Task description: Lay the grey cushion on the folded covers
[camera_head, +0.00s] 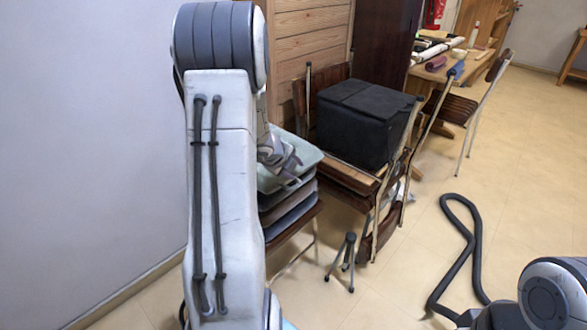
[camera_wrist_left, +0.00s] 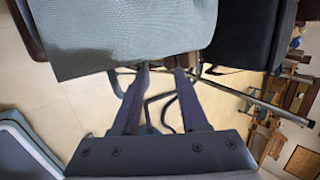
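A stack of flat, soft pieces stands on a dark wooden chair beside my left arm. Its top piece (camera_head: 297,160) is pale grey-green, with purplish-grey and dark pieces (camera_head: 290,208) below. I cannot tell for sure which is the grey cushion and which are the folded covers. My left gripper (camera_head: 287,163) is at the top of the stack, partly hidden by my arm. In the left wrist view, its two fingers (camera_wrist_left: 160,70) are apart, tips near the edge of a grey-green textured piece (camera_wrist_left: 125,35). I cannot tell if they touch it. My right gripper is out of view.
A black box (camera_head: 365,120) sits on stacked wooden chairs right of the soft pieces. A small dark tripod (camera_head: 345,262) and a black hose (camera_head: 474,250) are on the floor. A wall (camera_head: 90,130) is at left. Floor (camera_head: 520,170) is clear at right.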

